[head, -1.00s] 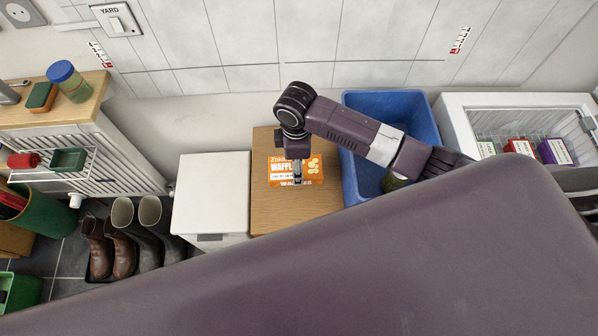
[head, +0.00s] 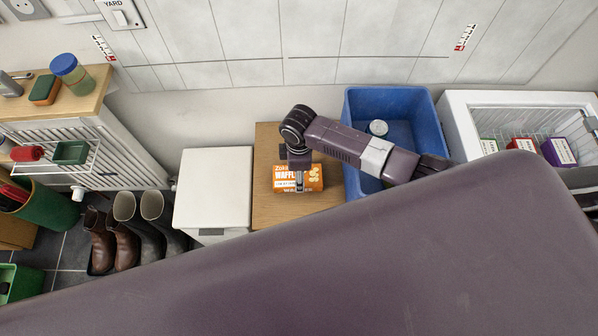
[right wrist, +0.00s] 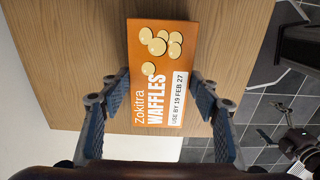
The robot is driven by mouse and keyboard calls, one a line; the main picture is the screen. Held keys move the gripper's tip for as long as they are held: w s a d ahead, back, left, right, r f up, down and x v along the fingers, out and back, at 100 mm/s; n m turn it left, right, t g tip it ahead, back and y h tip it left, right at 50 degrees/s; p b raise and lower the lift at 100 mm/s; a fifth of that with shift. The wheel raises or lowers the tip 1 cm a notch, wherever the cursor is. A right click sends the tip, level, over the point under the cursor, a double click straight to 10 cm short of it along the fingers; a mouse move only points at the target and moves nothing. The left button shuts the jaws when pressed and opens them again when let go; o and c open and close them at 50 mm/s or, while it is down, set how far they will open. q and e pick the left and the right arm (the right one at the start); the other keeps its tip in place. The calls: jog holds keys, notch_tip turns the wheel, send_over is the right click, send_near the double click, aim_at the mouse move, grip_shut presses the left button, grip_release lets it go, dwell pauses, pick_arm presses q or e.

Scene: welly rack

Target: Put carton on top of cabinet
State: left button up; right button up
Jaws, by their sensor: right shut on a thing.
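The carton is an orange waffle box (head: 311,172) with white lettering and pale round waffles printed on it. It is over the wood-topped unit (head: 268,212) in the head view; I cannot tell whether it touches the wood. My right gripper (head: 299,186) is above the carton and shut on it. In the right wrist view the carton (right wrist: 160,70) sits between the two fingers of the gripper (right wrist: 160,95), with the wood behind. A white cabinet (head: 212,188) with a bare top stands directly left of the wood-topped unit.
A blue bin (head: 355,100) with a can (head: 377,128) inside stands right of the wood top. A white chest with packets (head: 522,148) is farther right. Boots (head: 130,225) stand left of the white cabinet. My large purple link hides the lower part of the head view.

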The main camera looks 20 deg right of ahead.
jog(key=o, duration=1.5)
jog(key=shift+r, duration=0.25)
notch_tip(320, 180, up, 12)
jog(key=shift+f, duration=0.15)
